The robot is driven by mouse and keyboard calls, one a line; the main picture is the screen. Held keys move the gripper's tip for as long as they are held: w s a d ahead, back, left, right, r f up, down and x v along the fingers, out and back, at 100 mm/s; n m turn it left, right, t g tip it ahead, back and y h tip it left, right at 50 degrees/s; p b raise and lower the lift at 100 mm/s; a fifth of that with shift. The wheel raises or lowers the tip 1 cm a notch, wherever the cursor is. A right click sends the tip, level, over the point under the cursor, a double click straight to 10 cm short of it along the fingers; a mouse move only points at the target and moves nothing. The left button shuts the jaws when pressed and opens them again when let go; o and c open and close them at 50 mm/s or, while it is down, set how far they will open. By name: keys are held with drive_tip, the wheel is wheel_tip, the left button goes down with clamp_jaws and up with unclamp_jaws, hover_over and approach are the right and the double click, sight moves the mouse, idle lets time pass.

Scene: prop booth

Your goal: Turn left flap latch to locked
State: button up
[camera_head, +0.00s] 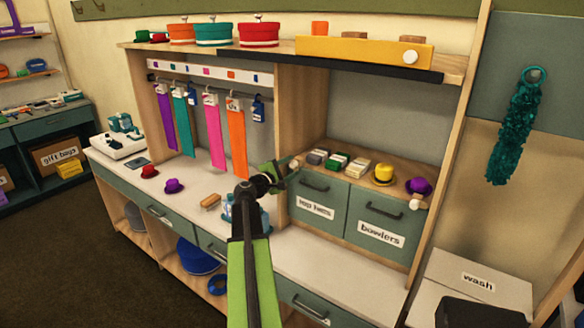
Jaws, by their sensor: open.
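The left flap (329,193) is a green front with a dark bar handle and a label that seems to read "top hats". A small pale round knob (295,164), seemingly its latch, sits at its upper left corner. My gripper (284,172) is open right beside this knob, its dark jaws overlapping the flap's left edge in the picture. I cannot tell whether the jaws touch or surround the knob. The latch's turned position is too small to read.
The right flap (372,204), labelled "bowlers", has a similar pale knob (415,203) at its upper right. Small boxes, a yellow hat (383,174) and a purple hat (418,187) stand on top. Coloured ribbons (212,130) hang left of my arm. The white counter (315,255) below the flaps is clear.

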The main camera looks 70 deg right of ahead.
drive_tip(key=p+v, duration=0.1)
drive_tip(key=v, duration=1.5)
drive_tip(key=shift+a, duration=0.4)
drive_tip(key=w+a+n+t, duration=0.35)
drive_tip(key=w+a, duration=0.65)
drive_tip(key=w, duration=0.5)
drive_tip(key=w+a+f+t+y, duration=0.2)
drive_tip(key=w+a+f, duration=0.2)
drive_tip(key=w+a, duration=0.3)
drive_tip(key=w+a+f+t+y, duration=0.2)
drive_tip(key=w+a+f, duration=0.2)
drive_tip(key=a, duration=0.6)
drive_tip(key=w+a+f+m+y, duration=0.1)
drive_tip(key=a+f+y, duration=0.15)
drive_tip(key=a, duration=0.45)
drive_tip(key=w+a+f+m+y, duration=0.1)
drive_tip(key=w+a+f, duration=0.1)
drive_tip(key=a+f, duration=0.3)
drive_tip(key=s+a+f+m+g+y, duration=0.1)
drive_tip(key=s+a+f+y, duration=0.1)
drive_tip(key=a, duration=0.5)
drive_tip(key=s+a+f+m+g+y, duration=0.1)
drive_tip(key=a+y, duration=0.3)
drive_tip(key=a, duration=0.4)
drive_tip(key=s+a+f+m+g+y, duration=0.1)
drive_tip(key=s+a+f+m+y, duration=0.1)
drive_tip(key=a, duration=0.6)
drive_tip(key=shift+s+f+y, duration=0.55)
drive_tip(key=shift+s+f, duration=0.3)
